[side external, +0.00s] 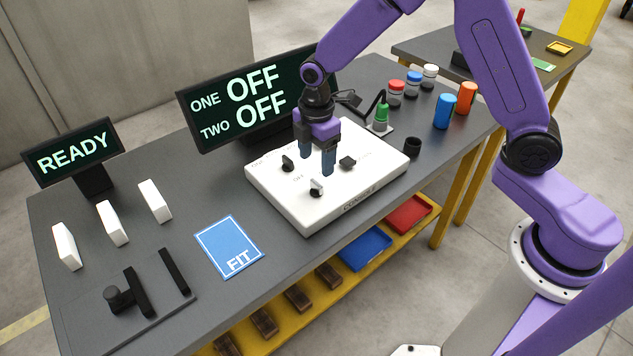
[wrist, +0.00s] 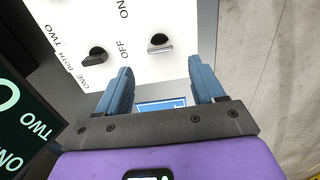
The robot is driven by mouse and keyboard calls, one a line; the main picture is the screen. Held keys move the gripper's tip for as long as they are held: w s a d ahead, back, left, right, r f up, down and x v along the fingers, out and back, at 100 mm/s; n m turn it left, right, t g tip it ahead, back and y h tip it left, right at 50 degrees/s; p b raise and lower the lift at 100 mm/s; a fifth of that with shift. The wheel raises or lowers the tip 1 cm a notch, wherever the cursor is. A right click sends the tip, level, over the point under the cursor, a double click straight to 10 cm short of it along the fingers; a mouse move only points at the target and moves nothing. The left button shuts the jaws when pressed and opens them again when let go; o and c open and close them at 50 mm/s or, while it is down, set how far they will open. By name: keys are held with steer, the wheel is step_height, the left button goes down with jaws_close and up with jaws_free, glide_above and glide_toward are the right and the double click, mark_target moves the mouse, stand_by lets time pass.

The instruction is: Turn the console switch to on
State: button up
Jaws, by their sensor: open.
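The white console (side external: 275,203) sits on the grey bench, with several knobs on its top. The silver-topped switch (side external: 316,187) is near its front edge; in the wrist view this switch (wrist: 160,43) stands beside the printed OFF, with ON printed farther along. A black selector knob (side external: 288,163) is at the left; it also shows in the wrist view (wrist: 95,54), by ONE, BOTH and TWO. Another black knob (side external: 347,163) is at the right. My gripper (side external: 318,160) is open and empty above the console, its blue fingers apart from the switch.
A display (side external: 240,105) behind the console reads ONE OFF, TWO OFF. A smaller display (side external: 72,155) reads READY. A blue FIT card (side external: 229,248) lies left of the console.

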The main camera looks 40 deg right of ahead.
mark_target(316, 182)
step_height(316, 182, down, 8)
steer(key=shift+f, duration=0.1)
steer(key=shift+c, duration=0.3)
steer(key=c, duration=1)
